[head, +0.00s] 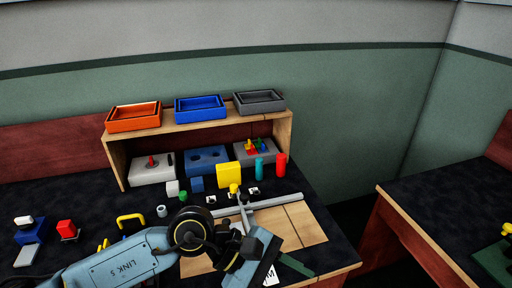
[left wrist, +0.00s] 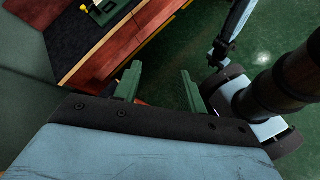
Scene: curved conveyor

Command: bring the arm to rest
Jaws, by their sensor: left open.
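My left arm (head: 125,262) comes in from the lower left of the head view, over the front of the dark workbench. Its left gripper (head: 290,268) is near the bench's front right edge, partly cut off by the frame and partly hidden by the wrist. In the left wrist view the two green fingers of the left gripper (left wrist: 160,85) stand apart with nothing between them. Green floor and a reddish bench side show beyond them. My right gripper is not seen in either view.
A wooden shelf (head: 200,127) carries orange (head: 134,117), blue (head: 200,108) and grey (head: 260,102) trays. Several small coloured parts lie before it, near a wooden board (head: 300,222) under the arm. A second bench (head: 440,215) stands right, across a gap.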

